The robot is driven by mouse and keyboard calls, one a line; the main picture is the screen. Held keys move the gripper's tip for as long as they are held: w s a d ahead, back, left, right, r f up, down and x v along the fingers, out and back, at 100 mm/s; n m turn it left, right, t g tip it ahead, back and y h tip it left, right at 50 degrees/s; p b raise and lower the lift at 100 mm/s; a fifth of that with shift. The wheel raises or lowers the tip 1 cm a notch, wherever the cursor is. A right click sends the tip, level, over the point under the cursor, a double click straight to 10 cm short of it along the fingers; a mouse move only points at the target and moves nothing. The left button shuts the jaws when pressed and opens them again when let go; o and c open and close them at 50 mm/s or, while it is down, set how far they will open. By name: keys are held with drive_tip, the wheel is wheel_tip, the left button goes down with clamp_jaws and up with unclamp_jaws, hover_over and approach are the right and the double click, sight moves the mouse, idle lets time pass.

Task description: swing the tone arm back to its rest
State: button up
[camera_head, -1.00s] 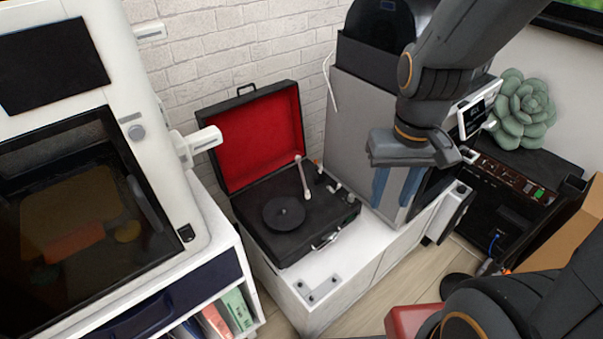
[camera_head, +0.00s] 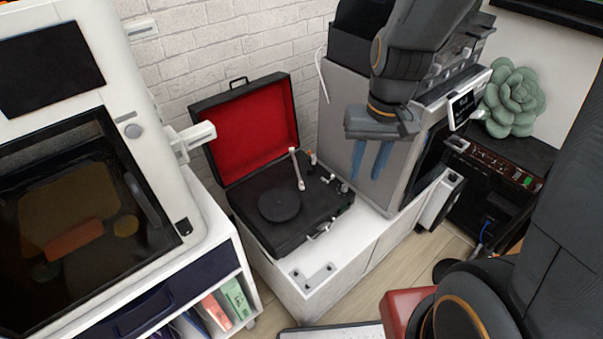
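The record player (camera_head: 285,238) is a black suitcase type with its red-lined lid (camera_head: 247,135) open, on a white cabinet. Its white tone arm (camera_head: 297,168) runs from the back of the deck towards the front, its near end at the upper right of the dark round platter (camera_head: 279,205). I cannot tell whether that end is raised or sits on a rest. Small fittings show along the deck's right side. My gripper (camera_head: 369,178) hangs to the right of the record player, apart from it, with its two blue fingers pointing down, spread and empty.
A tall grey machine (camera_head: 398,189) stands close behind my gripper. A white enclosed machine (camera_head: 188,215) with a protruding handle is at the left. The white cabinet top (camera_head: 345,250) has a small metal plate at its front. A green succulent (camera_head: 513,98) is at the far right.

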drive_tip(key=w+a+f+m+y+p, duration=0.1)
drive_tip(key=w+a+f+p, duration=0.3)
drive_tip(key=w, duration=0.6)
drive_tip(key=m+p, duration=0.2)
drive_tip(key=p, duration=0.1)
approach(302, 182)
drive_tip(key=shift+t+y, duration=0.3)
drive_tip(key=shift+s+d+p+x, duration=0.15)
drive_tip(key=shift+p+x, duration=0.3)
drive_tip(key=shift+x, duration=1.5)
drive_tip(key=shift+s+d+p+x, duration=0.1)
drive_tip(key=shift+p+x, duration=0.35)
drive_tip(key=shift+x, duration=1.5)
drive_tip(key=shift+f, duration=0.1)
clamp_jaws()
